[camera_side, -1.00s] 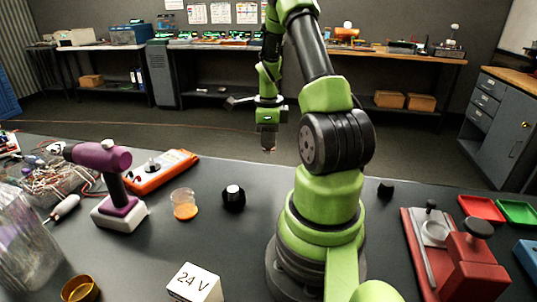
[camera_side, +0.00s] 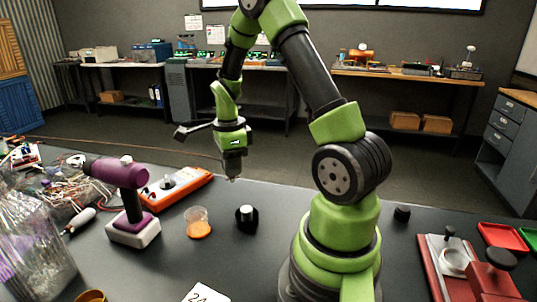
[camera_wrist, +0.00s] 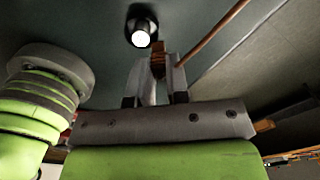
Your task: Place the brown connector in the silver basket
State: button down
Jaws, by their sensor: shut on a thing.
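My gripper (camera_side: 231,178) hangs above the far part of the dark table, behind the black cylinder. In the wrist view, my gripper (camera_wrist: 160,68) is shut on a small brown connector (camera_wrist: 158,64) between its two grey fingers. The connector is too small to make out in the side view. A basket (camera_side: 48,188) heaped with tangled wires stands at the left of the table, apart from my gripper. Its walls are mostly hidden, so I cannot tell whether it is the silver one.
A black cylinder with a white top (camera_side: 246,218), a clear cup with orange contents (camera_side: 198,226), a purple tool on a white base (camera_side: 128,200) and an orange meter (camera_side: 178,185) stand near the gripper. A clear container (camera_side: 35,255) is front left.

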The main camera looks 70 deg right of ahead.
jog(key=w+a+n, duration=0.2)
jog(key=a+n, duration=0.8)
jog(key=a, duration=1.2)
jog(key=s+a+n, duration=0.9)
jog(key=s+a, duration=0.5)
jog(key=a, duration=0.2)
jog(key=shift+w+d+f, duration=0.1)
jog(key=shift+d+f, duration=0.05)
jog(key=shift+f, duration=2)
jog(key=shift+w+d+f, duration=0.1)
jog(key=shift+f, duration=2)
jog(key=c, duration=1)
grip_release()
jog(key=shift+c, duration=0.2)
